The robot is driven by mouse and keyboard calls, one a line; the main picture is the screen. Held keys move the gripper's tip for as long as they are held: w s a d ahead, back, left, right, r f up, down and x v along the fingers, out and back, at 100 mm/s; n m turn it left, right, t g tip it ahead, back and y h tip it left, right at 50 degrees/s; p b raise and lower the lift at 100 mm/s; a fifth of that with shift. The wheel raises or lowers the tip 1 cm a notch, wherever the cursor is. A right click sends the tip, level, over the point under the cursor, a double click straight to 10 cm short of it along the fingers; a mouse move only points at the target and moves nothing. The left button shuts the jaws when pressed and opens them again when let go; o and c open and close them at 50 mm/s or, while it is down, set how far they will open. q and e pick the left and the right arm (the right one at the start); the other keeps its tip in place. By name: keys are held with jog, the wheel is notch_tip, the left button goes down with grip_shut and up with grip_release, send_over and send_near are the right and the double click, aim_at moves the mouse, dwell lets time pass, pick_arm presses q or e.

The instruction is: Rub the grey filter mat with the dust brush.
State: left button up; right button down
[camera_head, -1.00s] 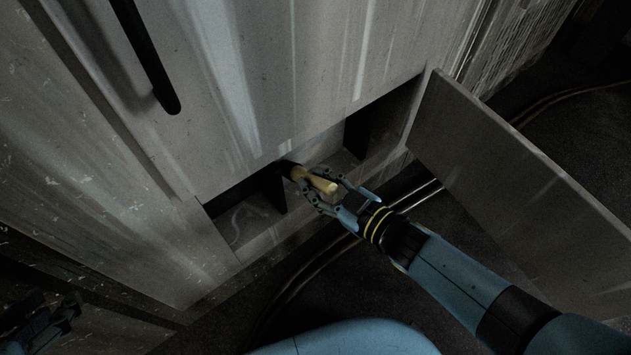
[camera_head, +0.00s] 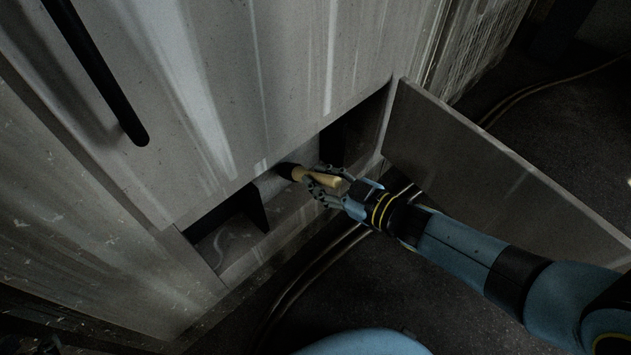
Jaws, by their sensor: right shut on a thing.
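The dust brush (camera_head: 321,178) has a pale wooden handle and a dark head. My right gripper (camera_head: 328,184) is shut on its handle at the low opening of the column. The brush head points left into the opening. A grey surface (camera_head: 270,184), which looks like the grey filter mat, shows inside the opening beside and behind the brush head. The brush and the panel edge hide part of it. I cannot tell whether the bristles touch it. My left gripper is not clearly in view.
A hinged flap (camera_head: 470,155) stands open to the right of the opening, behind my right arm. Dark dividers (camera_head: 252,207) split the opening. A black bar handle (camera_head: 100,75) sticks out at upper left. Dark floor with cables lies below.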

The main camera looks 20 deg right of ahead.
jog(key=w+d+b, duration=0.1)
jog(key=w+d, duration=0.2)
jog(key=d, duration=0.6)
jog(key=shift+w, duration=0.15)
dwell(0.4)
jog(key=f+v, duration=0.1)
jog(key=v, duration=0.5)
jog(key=shift+s+a+p, duration=0.2)
jog(key=shift+a+p, duration=0.05)
jog(key=shift+p, duration=0.2)
jog(key=shift+f, duration=0.15)
